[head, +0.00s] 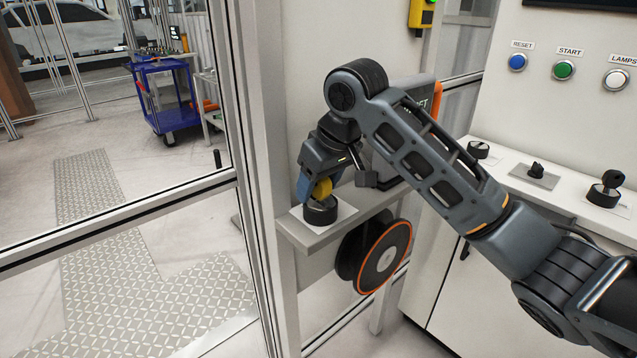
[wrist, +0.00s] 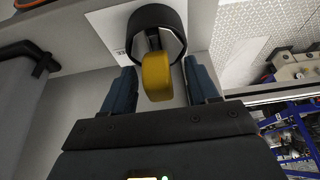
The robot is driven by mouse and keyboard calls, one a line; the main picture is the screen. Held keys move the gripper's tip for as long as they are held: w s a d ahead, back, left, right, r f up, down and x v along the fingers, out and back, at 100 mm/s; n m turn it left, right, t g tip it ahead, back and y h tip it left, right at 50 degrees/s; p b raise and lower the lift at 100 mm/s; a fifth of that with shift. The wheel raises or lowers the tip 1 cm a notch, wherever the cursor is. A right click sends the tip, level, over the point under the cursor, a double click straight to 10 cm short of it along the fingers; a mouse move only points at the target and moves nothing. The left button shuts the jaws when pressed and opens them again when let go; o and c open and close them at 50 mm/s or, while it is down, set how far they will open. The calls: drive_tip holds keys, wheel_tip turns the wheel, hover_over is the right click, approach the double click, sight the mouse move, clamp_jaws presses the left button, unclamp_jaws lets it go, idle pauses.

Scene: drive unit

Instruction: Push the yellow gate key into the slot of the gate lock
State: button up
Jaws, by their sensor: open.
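The yellow gate key (head: 321,188) shows at my gripper, just above the black round gate lock (head: 320,212) on a small grey shelf. In the wrist view the key's yellow head (wrist: 157,77) stands out from the black ring of the lock (wrist: 153,22). Its inner end is within the ring; how deep it sits in the slot is hidden. My gripper (head: 312,190) is open, and in the wrist view its two blue fingers (wrist: 162,85) stand on either side of the yellow head, with gaps between them and the key.
The shelf (head: 345,225) is fixed by the fence post. An orange-rimmed black disc (head: 387,258) hangs below it. A white console at the right carries a black key switch (head: 604,190), a black knob (head: 536,170) and blue, green and white buttons. Glass panels stand at the left.

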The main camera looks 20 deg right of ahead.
drive_tip(key=v, duration=0.7)
drive_tip(key=shift+s+r+b, duration=0.2)
drive_tip(key=shift+r+b, duration=0.1)
drive_tip(key=shift+r, duration=0.05)
drive_tip(key=shift+r, duration=0.1)
wheel_tip(320, 180, up, 7)
drive_tip(key=p, duration=0.6)
idle(0.6)
